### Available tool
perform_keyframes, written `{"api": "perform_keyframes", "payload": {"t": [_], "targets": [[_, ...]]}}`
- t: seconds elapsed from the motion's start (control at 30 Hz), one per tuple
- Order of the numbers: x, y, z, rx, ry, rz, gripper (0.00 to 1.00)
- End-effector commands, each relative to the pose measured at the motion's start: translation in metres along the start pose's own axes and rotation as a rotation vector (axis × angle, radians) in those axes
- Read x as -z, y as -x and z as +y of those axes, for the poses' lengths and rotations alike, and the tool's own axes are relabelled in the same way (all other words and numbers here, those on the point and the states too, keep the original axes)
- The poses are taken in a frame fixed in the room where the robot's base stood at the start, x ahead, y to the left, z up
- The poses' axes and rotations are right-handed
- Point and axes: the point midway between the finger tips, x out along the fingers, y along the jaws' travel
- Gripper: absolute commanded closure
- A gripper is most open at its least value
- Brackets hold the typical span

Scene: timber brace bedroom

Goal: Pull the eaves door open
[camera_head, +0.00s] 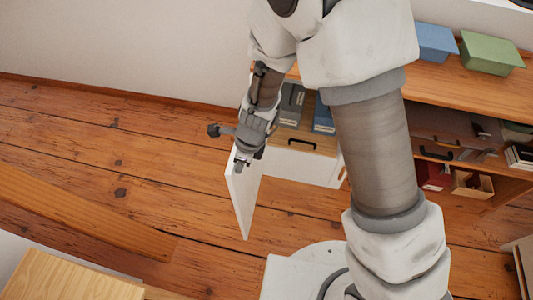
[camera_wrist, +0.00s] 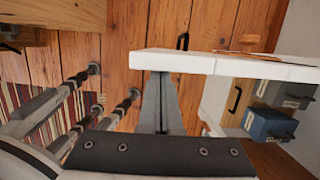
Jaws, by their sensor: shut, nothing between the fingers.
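The eaves door (camera_head: 243,200) is a thin white panel that stands swung out from the low cabinet, with wooden floor on both sides of it. In the wrist view its pale edge (camera_wrist: 225,66) runs across the middle to the right. My gripper (camera_head: 241,161) is at the door's top edge in the head view. In the wrist view the gripper fingers (camera_wrist: 160,78) are together and empty, with their tips close against the panel. I cannot tell whether they touch it. A small black handle (camera_wrist: 183,41) shows just beyond the panel's edge.
Shelves with bins (camera_head: 473,184) are at right. A blue bin (camera_head: 433,43) and a green bin (camera_head: 490,53) sit on top. A wooden bench (camera_head: 85,215) stands left; floor between is clear.

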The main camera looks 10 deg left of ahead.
Motion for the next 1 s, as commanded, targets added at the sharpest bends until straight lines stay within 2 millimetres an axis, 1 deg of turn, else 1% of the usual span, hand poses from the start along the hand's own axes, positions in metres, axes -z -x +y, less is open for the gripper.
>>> {"api": "perform_keyframes", "payload": {"t": [0.03, 0.1, 0.3, 0.4, 0.6, 0.7, 1.0], "targets": [[-0.012, 0.004, 0.003, 0.002, -0.021, 0.002, 1.00], [-0.025, 0.000, 0.004, 0.012, -0.059, 0.002, 1.00], [-0.056, -0.008, 0.003, 0.037, -0.151, 0.001, 1.00], [-0.068, -0.012, 0.002, 0.046, -0.188, 0.001, 1.00], [-0.083, -0.018, -0.001, 0.061, -0.237, 0.000, 1.00], [-0.087, -0.020, -0.002, 0.064, -0.252, 0.001, 1.00], [-0.091, -0.023, -0.002, 0.067, -0.266, 0.000, 1.00]]}}
